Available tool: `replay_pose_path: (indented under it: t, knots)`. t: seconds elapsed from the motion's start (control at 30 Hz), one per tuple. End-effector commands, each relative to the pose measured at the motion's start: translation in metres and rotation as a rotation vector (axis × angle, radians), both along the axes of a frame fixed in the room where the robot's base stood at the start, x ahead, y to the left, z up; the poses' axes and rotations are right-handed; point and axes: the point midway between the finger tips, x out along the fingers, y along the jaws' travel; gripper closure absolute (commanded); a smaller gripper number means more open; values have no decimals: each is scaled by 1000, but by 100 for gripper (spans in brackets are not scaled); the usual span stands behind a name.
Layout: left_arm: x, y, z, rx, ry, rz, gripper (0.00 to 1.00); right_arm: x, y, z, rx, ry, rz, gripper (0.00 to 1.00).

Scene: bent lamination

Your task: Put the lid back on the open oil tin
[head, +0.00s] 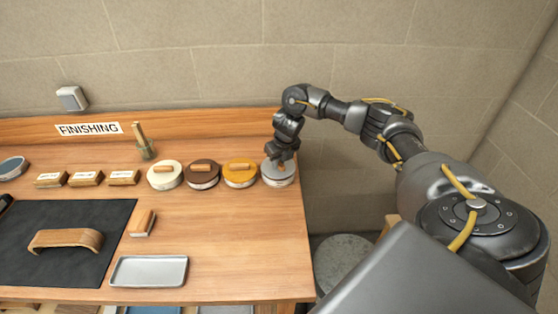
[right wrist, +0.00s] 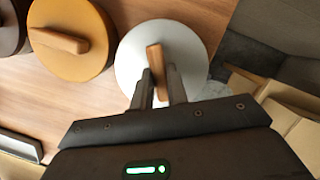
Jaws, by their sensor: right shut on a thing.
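Several round lidded tins stand in a row along the back of the bench. The cream tin (head: 165,175), brown tin (head: 202,175) and orange tin (head: 240,174) each have a wooden bar handle on top. At the right end is the grey tin (head: 278,177) with a pale grey lid (right wrist: 190,50) at its top. My right gripper (head: 281,160) is over it, shut on the lid's wooden handle (right wrist: 156,58); its fingers (right wrist: 160,85) show in the right wrist view. I cannot tell whether the lid is seated or slightly raised. My left gripper is not in view.
A round blue-grey dish or tin (head: 12,167) is at the far left. Wooden blocks (head: 87,178), a brush (head: 143,142), a dark mat (head: 100,215) with a bent wood piece (head: 66,239) and a grey tray (head: 149,271) lie about. The bench's right edge is close to the grey tin.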

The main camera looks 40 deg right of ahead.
Motion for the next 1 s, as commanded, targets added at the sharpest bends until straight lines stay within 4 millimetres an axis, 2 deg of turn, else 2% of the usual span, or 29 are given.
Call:
replay_pose_path:
  t: [0.1, 0.13, 0.3, 0.5, 0.7, 1.0]
  knots:
    - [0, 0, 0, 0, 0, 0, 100, 0, 0, 0, 0, 0, 0, 100]
    - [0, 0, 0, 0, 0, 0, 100, 0, 0, 0, 0, 0, 0, 83]
    - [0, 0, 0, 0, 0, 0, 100, 0, 0, 0, 0, 0, 0, 61]
    - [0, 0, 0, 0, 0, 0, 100, 0, 0, 0, 0, 0, 0, 59]
    - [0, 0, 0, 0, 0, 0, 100, 0, 0, 0, 0, 0, 0, 37]
    - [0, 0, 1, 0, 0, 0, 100, 0, 0, 1, 0, 0, 0, 37]
